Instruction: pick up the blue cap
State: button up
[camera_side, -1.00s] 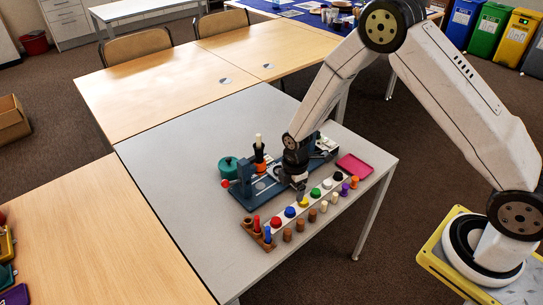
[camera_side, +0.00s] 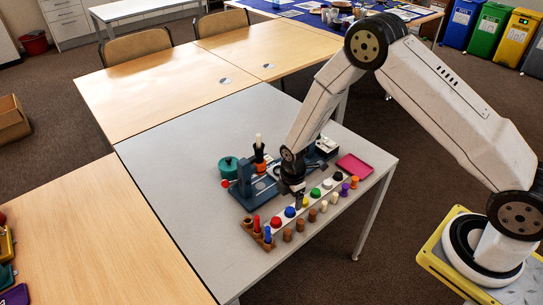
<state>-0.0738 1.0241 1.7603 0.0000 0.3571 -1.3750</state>
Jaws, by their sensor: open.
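The blue cap (camera_side: 290,212) sits on a pale strip in a row of coloured caps, between the red cap (camera_side: 276,222) and the yellow cap (camera_side: 305,202). Whether a fingertip touches a cap cannot be told at this size.
Green (camera_side: 315,193), white (camera_side: 327,184) and black (camera_side: 338,177) caps continue the row. Several small pegs stand in front. A wooden rack (camera_side: 250,229) holds red and blue pegs at left. A blue-grey fixture (camera_side: 243,197) stands behind. The table's left side is clear.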

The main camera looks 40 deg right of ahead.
aim_at(290, 210)
jog(key=shift+f, duration=0.15)
jog(key=shift+f, duration=2.45)
grip_shut()
